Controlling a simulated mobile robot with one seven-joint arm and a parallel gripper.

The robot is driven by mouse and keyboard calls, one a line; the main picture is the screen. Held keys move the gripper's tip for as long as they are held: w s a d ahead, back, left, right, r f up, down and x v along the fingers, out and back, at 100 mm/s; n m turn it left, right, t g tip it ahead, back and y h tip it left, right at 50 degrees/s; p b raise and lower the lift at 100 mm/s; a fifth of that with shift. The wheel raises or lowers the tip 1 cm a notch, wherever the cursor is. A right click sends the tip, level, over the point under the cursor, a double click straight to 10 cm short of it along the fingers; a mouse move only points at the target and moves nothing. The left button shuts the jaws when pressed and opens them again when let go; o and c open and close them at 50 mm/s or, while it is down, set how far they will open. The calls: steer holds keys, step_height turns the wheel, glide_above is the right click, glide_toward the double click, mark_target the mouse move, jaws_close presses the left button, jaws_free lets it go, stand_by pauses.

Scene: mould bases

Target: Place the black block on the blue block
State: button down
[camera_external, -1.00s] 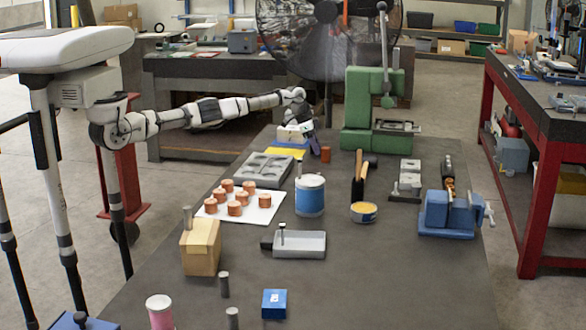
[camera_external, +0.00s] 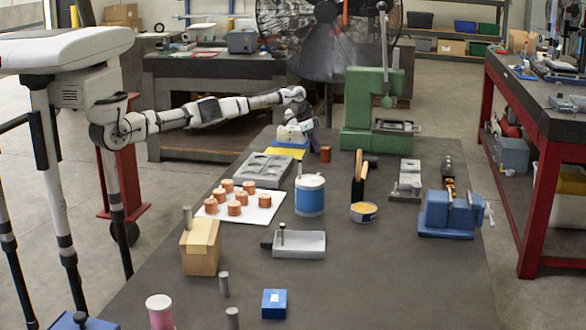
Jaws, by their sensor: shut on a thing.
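My gripper (camera_external: 314,143) is at the far left part of the table, beside the yellow sheet and the small copper-brown cylinder. It is small in the view and points down. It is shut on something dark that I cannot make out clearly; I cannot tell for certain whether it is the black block. I see no other clear black block on the table. My gripper is far from the blue block.
A grey tray (camera_external: 299,245), blue can (camera_external: 310,195) and white sheet (camera_external: 265,214) with copper pieces lie between. A blue vise (camera_external: 448,212) is right. The near right table is clear.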

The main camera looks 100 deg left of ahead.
step_height(320, 180, up, 10)
steer(key=shift+f+p, duration=0.15)
steer(key=shift+p, duration=0.85)
